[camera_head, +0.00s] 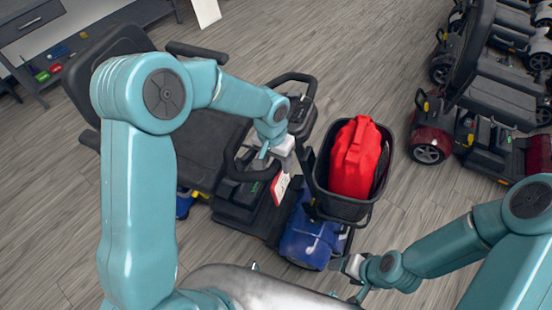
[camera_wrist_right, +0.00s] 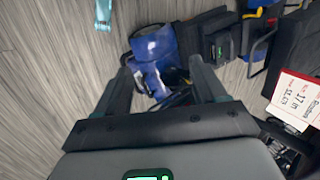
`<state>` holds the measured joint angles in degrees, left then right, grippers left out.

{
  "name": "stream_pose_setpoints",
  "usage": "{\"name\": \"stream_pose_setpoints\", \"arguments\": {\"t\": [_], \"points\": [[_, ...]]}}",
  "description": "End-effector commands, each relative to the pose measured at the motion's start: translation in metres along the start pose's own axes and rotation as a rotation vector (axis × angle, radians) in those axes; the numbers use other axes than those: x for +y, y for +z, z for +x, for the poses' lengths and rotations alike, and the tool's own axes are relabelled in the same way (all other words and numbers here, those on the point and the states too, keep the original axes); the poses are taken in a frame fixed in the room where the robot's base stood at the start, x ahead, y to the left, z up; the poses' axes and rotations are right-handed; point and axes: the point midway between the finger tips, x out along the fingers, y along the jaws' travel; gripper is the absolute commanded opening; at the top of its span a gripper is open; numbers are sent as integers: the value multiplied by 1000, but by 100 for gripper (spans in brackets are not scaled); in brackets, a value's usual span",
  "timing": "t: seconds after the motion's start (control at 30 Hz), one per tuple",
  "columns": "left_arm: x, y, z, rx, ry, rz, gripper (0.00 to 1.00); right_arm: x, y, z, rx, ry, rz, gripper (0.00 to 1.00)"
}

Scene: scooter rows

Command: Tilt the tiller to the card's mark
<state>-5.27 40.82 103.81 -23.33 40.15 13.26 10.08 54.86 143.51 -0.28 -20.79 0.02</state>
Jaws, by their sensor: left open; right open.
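The blue scooter (camera_head: 312,238) stands in the middle of the head view, with a black seat to its left. Its tiller (camera_head: 292,100) has a black loop handlebar and leans by an amount I cannot measure. A red and white card (camera_head: 280,187) hangs below the handlebar; it also shows in the right wrist view (camera_wrist_right: 296,98), with small print partly readable. My left gripper (camera_head: 266,153) is open beside the tiller, above the card; whether it touches is unclear. My right gripper (camera_head: 350,272) is open at the scooter's front; its fingers also frame the blue bodywork in the wrist view (camera_wrist_right: 165,78).
Another scooter with dark red bodywork (camera_head: 430,140) stands at right, with more behind. A grey desk (camera_head: 95,35) is at upper left. Bare floor (camera_head: 400,205) lies between the scooters.

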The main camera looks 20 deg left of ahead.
Motion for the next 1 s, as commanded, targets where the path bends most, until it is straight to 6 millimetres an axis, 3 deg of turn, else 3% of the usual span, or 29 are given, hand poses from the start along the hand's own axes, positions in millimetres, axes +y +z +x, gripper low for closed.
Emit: {"name": "stream_pose_setpoints", "arguments": {"t": [0.17,0.33,0.37,0.57,1.0], "points": [[0,0,0,0,0,0,58,0,0,0,0,0,0,71],[0,0,0,0,0,0,3,0,0,0,0,0,0,71],[0,0,0,0,0,0,0,0,0,0,0,0,0,71],[9,-2,0,-4,-12,5,0,1,0,2,0,0,0,71],[132,-19,-6,-26,-208,6,0,6,0,17,0,0,0,71]]}}
